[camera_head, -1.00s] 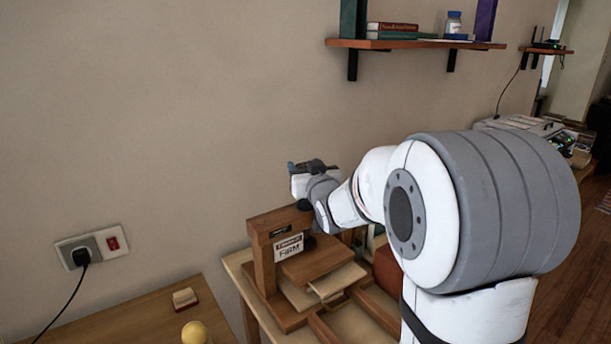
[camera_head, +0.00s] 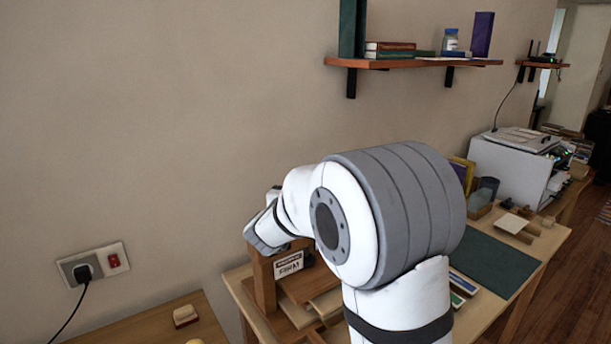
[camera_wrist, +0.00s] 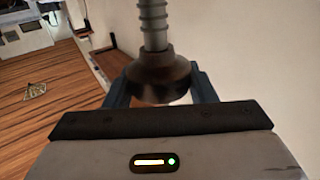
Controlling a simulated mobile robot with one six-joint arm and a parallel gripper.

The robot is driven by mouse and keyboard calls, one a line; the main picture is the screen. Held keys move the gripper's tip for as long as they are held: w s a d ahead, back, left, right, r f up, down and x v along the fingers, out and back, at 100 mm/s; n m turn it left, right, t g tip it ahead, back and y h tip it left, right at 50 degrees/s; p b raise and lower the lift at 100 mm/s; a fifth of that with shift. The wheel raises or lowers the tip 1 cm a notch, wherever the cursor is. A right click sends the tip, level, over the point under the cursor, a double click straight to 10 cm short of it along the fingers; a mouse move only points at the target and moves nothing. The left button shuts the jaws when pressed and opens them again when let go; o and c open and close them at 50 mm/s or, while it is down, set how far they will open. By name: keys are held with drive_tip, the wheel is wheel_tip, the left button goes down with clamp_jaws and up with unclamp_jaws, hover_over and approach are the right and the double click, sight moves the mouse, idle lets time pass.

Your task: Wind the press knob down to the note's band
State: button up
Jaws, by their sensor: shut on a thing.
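The wooden book press (camera_head: 262,285) stands on the table in the head view, partly covered by my arm. A white note (camera_head: 289,265) on its front beam reads FIRM, with a dark label above it. The press knob is hidden in the head view behind my wrist. In the wrist view the dark round knob (camera_wrist: 158,72) sits between the blue fingers of my gripper (camera_wrist: 160,92), which is shut on it. A grey threaded screw (camera_wrist: 154,25) runs from the knob to the top of the picture. I cannot make out a band on the screw.
A wall shelf (camera_head: 410,62) with books and a jar hangs above. A green mat (camera_head: 487,262) and a printer (camera_head: 515,165) are on the right. A socket with a plug (camera_head: 92,265) is on the left wall, above a lower table (camera_head: 150,325) with a small block.

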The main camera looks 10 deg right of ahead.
drive_tip(key=shift+w+r+m+g+h+p, duration=0.1)
drive_tip(key=shift+r+m+g+h+p, duration=0.15)
drive_tip(key=shift+m+g+h+p, duration=0.6)
drive_tip(key=shift+r+m+g+h+p, duration=0.2)
drive_tip(key=shift+m+g+h+p, duration=0.5)
drive_tip(key=shift+h, duration=0.25)
drive_tip(key=o, duration=0.7)
drive_tip(key=shift+c, duration=0.2)
drive_tip(key=o, duration=0.3)
drive_tip(key=shift+f, duration=0.25)
drive_tip(key=b+v, duration=0.1)
drive_tip(key=v, duration=0.7)
